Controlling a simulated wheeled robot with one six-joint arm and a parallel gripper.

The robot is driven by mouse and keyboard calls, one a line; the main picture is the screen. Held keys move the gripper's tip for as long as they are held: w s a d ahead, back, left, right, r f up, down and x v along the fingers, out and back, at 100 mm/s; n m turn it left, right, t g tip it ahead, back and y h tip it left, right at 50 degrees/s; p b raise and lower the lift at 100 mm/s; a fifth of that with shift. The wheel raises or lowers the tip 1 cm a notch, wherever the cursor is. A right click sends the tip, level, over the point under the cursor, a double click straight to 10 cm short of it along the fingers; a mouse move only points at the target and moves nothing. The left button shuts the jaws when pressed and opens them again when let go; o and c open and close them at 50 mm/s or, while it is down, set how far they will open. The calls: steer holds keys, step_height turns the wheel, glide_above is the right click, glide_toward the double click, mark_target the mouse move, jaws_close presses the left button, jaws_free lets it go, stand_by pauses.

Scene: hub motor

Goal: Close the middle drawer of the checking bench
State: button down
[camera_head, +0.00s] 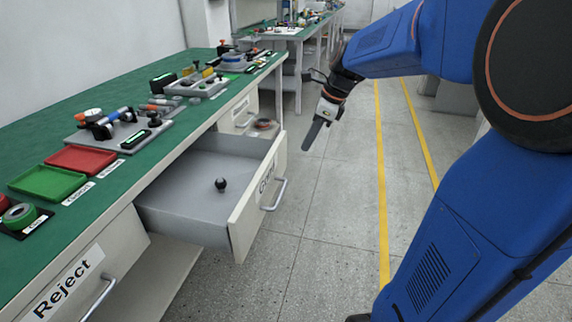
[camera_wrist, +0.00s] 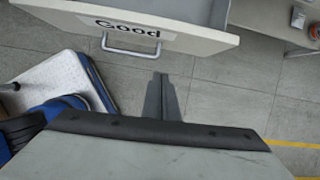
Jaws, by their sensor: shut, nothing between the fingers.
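The middle drawer (camera_head: 262,198) of the checking bench (camera_head: 120,190) stands pulled out, with a "Good" label and a bar handle (camera_head: 274,195) on its front. A small black ball-topped object (camera_head: 221,185) lies inside it. My gripper (camera_head: 317,134) is shut and empty, hanging over the aisle beyond the drawer's far front corner, apart from it. In the wrist view, the shut fingers (camera_wrist: 160,95) lie below the drawer front (camera_wrist: 150,30) in the picture, to the right of the handle (camera_wrist: 130,48). No contact with the front shows.
The "Reject" drawer (camera_head: 70,285) is at the near left. Red (camera_head: 80,159) and green (camera_head: 47,183) trays and several fixtures sit on the green bench top. Another bench (camera_head: 300,32) stands behind. The floor (camera_head: 320,220) in front of the drawer is clear.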

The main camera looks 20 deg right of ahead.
steer(key=w+a+f, duration=0.5)
steer(key=a+f, duration=0.1)
steer(key=f, duration=0.3)
steer(key=shift+f, duration=0.15)
steer(key=shift+a, duration=0.1)
stand_by(0.5)
steer(key=w+a, duration=0.5)
steer(key=a, duration=0.2)
steer(key=w+a, duration=0.6)
steer(key=a, duration=0.2)
steer(key=w+a, duration=0.5)
steer(key=a, duration=0.2)
steer(key=shift+w+a, duration=0.3)
steer(key=shift+w, duration=0.05)
steer(key=shift+a+r, duration=0.1)
steer(key=shift+r, duration=0.1)
